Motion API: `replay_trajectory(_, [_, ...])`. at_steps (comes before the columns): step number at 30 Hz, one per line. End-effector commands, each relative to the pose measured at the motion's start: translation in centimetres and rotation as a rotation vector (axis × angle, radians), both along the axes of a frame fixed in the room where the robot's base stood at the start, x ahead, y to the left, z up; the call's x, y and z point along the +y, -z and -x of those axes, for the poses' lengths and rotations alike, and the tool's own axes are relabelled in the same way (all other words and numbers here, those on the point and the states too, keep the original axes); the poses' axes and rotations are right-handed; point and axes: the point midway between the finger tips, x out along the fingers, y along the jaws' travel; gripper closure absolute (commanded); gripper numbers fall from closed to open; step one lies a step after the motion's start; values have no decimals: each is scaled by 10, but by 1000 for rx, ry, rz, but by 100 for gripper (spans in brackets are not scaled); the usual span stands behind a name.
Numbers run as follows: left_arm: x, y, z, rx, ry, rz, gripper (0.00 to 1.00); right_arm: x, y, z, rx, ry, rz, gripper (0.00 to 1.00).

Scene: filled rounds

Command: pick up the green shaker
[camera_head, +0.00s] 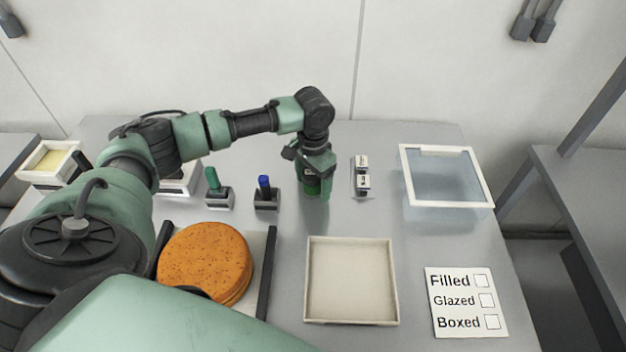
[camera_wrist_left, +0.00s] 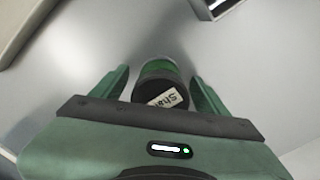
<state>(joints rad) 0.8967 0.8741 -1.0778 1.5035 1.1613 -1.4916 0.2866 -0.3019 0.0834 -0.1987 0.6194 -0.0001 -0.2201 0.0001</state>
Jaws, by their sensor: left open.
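The green shaker (camera_head: 312,186) stands on the grey table below my left gripper (camera_head: 315,178). In the head view it is largely hidden by the gripper, with a green band showing under it. In the left wrist view the shaker (camera_wrist_left: 160,87) has a dark top with a white label reading "Sha", partly cut off by the gripper body. The fingers of my left gripper (camera_wrist_left: 160,88) are open, one on each side of the shaker, with a gap at each side. My right gripper is not in view.
A blue-topped item (camera_head: 264,190) and a green-topped item (camera_head: 212,183) stand in dark holders to the left. Small labelled blocks (camera_head: 362,177) are to the right. A square tray (camera_head: 350,321), clear-lidded box (camera_head: 491,204), orange round (camera_head: 205,260) and checklist card (camera_head: 466,308) surround.

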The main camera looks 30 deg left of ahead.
Motion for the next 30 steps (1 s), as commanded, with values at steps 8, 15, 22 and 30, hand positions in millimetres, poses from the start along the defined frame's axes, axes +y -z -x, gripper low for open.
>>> replay_trajectory(8, [0,0,0,0,0,0,81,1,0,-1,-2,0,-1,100])
replay_trajectory(15, [0,-1,0,0,0,0,95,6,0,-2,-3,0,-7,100])
replay_trajectory(22, [0,-10,-1,-1,-2,0,95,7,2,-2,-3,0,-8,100])
replay_trajectory(30, [0,-60,-2,-6,1,1,95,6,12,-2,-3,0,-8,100])
